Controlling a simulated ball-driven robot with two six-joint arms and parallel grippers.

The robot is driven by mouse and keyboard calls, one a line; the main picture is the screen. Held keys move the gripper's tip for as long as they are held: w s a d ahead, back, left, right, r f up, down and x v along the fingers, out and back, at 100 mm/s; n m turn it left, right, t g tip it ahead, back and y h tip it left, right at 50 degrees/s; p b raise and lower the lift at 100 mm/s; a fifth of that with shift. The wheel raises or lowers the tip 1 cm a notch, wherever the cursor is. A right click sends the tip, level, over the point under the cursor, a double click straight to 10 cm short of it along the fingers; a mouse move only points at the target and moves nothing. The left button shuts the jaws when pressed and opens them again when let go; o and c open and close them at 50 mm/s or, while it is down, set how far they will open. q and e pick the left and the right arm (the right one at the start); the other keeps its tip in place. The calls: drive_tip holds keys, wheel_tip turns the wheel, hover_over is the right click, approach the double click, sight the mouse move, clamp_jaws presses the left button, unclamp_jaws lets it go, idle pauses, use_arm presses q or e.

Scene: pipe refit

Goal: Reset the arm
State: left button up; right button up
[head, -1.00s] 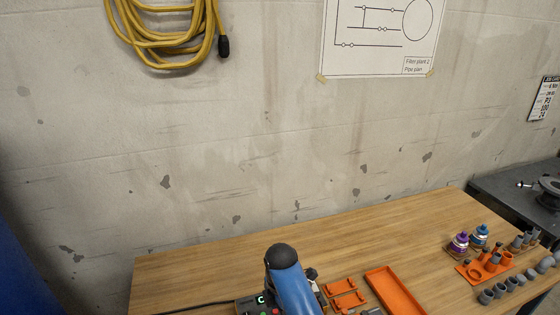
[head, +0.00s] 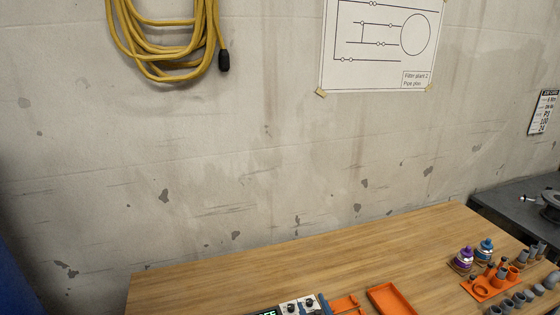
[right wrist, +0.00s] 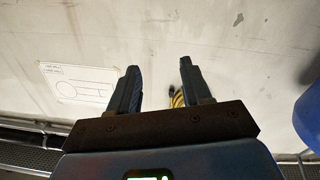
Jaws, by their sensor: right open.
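My right gripper (right wrist: 159,66) shows in the right wrist view. Its two dark fingers stand well apart with only bare wall and part of a yellow coil between and beyond them. It is open and empty, and it touches nothing that I can see. Neither of my grippers shows in the head view, and my left gripper is in no view.
A wooden bench (head: 330,258) runs along a stained concrete wall (head: 260,150). It carries an orange tray (head: 391,300), two bottles and grey pipe fittings at right, and a control box (head: 300,306) at the front. Its middle and left are clear. A yellow hose (head: 165,70) hangs above.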

drive_tip(key=s+d+f+m+h+b, duration=0.1)
drive_tip(key=s+d, duration=0.3)
drive_tip(key=s, duration=0.5)
drive_tip(key=s+d+f+m+h+b, duration=0.1)
drive_tip(key=s+d+f+m+h, duration=0.1)
drive_tip(key=s, duration=0.7)
drive_tip(key=s+d+f+m+h+b, duration=0.1)
drive_tip(key=s+d+f+m, duration=0.1)
drive_tip(key=s+d, duration=0.5)
drive_tip(key=s+m, duration=0.1)
drive_tip(key=s, duration=0.2)
drive_tip(key=shift+f+h+b, duration=0.3)
drive_tip(key=shift+b, duration=0.05)
